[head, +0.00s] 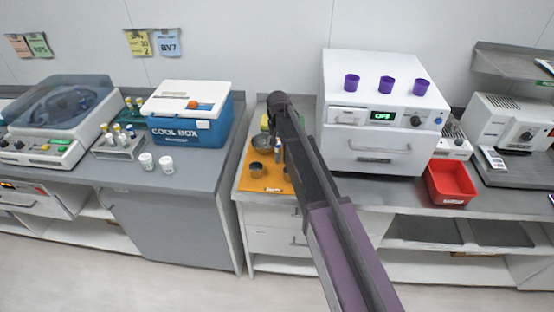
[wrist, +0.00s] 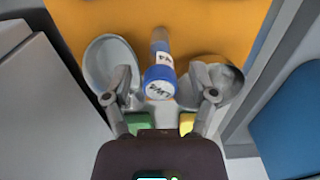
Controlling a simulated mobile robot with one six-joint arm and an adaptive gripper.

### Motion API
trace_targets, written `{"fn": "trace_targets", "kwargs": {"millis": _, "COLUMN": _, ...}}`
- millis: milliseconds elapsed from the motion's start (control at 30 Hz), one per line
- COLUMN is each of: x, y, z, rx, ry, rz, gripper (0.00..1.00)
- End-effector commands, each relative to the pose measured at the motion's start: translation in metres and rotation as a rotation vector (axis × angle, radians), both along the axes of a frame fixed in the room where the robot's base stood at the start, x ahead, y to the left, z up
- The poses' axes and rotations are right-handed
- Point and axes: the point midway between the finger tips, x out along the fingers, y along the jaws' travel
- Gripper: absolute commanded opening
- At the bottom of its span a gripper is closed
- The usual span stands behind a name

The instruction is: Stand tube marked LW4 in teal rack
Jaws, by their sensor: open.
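My gripper (wrist: 161,84) is open in the wrist view, with one finger on each side of a blue-capped tube (wrist: 158,58). The tube's cap faces the camera; its mark appears upside down, and I cannot read it surely. The tube is over or on an orange mat (wrist: 185,14). A small blue part of a tube (head: 278,150) shows beside my arm in the head view. A dark greenish rack (head: 129,113) with tubes, possibly the teal one, stands between the centrifuge and the cool box, partly hidden.
The cool box (head: 186,128) and white oven (head: 376,160) stand either side of the mat.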

Motion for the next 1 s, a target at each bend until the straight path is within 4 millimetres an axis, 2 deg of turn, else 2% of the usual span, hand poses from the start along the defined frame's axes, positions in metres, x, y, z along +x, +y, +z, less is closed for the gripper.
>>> {"fn": "trace_targets", "kwargs": {"millis": 33, "x": 0.000, "y": 0.000, "z": -0.008, "rx": 0.000, "ry": 0.000, "rz": 0.000, "gripper": 0.74}}
{"fn": "trace_targets", "kwargs": {"millis": 267, "x": 0.000, "y": 0.000, "z": -0.019, "rx": 0.000, "ry": 0.000, "rz": 0.000, "gripper": 0.74}}
{"fn": "trace_targets", "kwargs": {"millis": 933, "x": 0.000, "y": 0.000, "z": -0.020, "rx": 0.000, "ry": 0.000, "rz": 0.000, "gripper": 0.74}}
{"fn": "trace_targets", "kwargs": {"millis": 967, "x": 0.000, "y": 0.000, "z": -0.020, "rx": 0.000, "ry": 0.000, "rz": 0.000, "gripper": 0.71}}
{"fn": "trace_targets", "kwargs": {"millis": 1000, "x": 0.000, "y": 0.000, "z": -0.020, "rx": 0.000, "ry": 0.000, "rz": 0.000, "gripper": 0.59}}
